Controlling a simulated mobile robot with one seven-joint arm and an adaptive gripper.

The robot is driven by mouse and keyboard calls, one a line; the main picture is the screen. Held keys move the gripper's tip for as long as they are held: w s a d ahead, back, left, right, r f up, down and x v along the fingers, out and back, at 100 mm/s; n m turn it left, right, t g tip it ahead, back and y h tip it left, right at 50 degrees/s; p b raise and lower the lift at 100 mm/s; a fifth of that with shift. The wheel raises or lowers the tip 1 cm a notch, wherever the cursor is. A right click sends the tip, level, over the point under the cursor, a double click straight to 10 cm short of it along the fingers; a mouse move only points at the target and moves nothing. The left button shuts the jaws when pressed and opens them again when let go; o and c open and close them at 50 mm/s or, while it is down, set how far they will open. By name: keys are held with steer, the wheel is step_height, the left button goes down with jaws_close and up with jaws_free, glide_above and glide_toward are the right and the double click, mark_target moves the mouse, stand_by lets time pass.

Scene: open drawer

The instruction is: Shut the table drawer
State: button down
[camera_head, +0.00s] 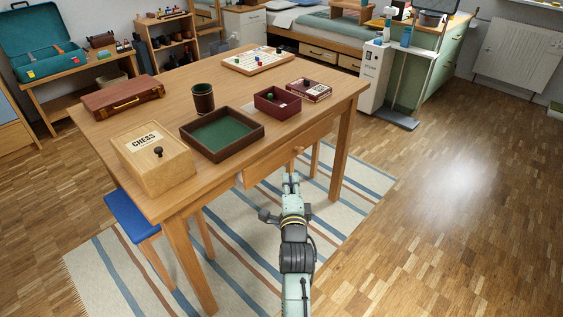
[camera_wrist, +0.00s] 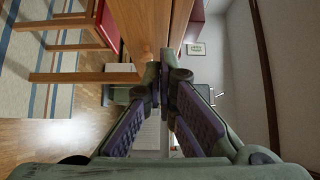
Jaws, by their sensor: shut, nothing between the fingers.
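The wooden table (camera_head: 150,88) has a drawer (camera_head: 268,167) under its long near edge. The drawer front has a small round knob (camera_head: 298,150) and seems to stand out a little from the table, its left end showing below the top. How far it is open is hard to tell. My gripper (camera_head: 291,178) is shut and empty, just in front of and below the drawer front, near the knob. In the wrist view my gripper's fingers (camera_wrist: 162,84) meet close to wooden parts of the table (camera_wrist: 142,30). Contact with the drawer cannot be made out.
On the tabletop are a chess box (camera_head: 152,160), a green-lined tray (camera_head: 187,140), a dice cup (camera_head: 203,98), a brown case (camera_head: 122,97), a red box (camera_head: 277,102) and a game board (camera_head: 258,60). A blue stool (camera_head: 130,213) stands under the left end. The floor at right is clear.

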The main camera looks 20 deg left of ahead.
mark_target(279, 152)
steer(key=w+a+p, duration=0.1)
steer(key=w+a, duration=0.5)
steer(key=shift+p, duration=0.35)
